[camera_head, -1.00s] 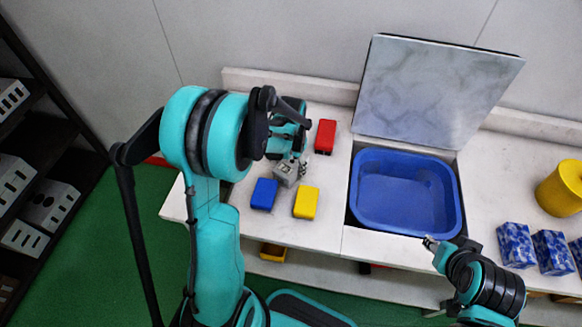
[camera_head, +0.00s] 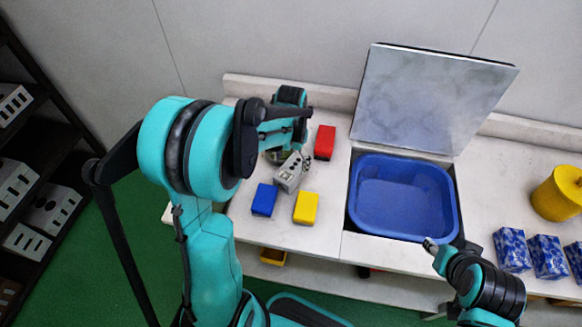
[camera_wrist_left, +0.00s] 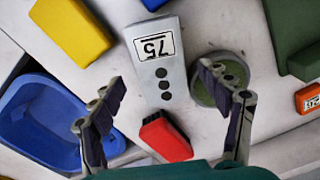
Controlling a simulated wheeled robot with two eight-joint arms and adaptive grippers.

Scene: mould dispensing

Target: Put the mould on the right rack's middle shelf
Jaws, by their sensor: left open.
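The grey mould (camera_head: 290,176), a block with dark holes, lies on the white worktop in the head view. In the left wrist view the mould (camera_wrist_left: 158,60) shows a "75" label and a row of holes. My left gripper (camera_head: 297,158) is above the far end of the mould. In the left wrist view its fingers (camera_wrist_left: 165,95) are spread wide, with the mould's holed end between and beyond them and nothing gripped. My right gripper (camera_head: 430,244) is by the basin's front edge, too small to read. The right rack is not identifiable in view.
Blue (camera_head: 264,199), yellow (camera_head: 306,208) and red (camera_head: 325,142) blocks lie close around the mould. A green round object (camera_wrist_left: 205,90) sits beside it. The blue basin (camera_head: 455,205) is to the right. A dark rack (camera_head: 62,135) with grey moulds stands at far left.

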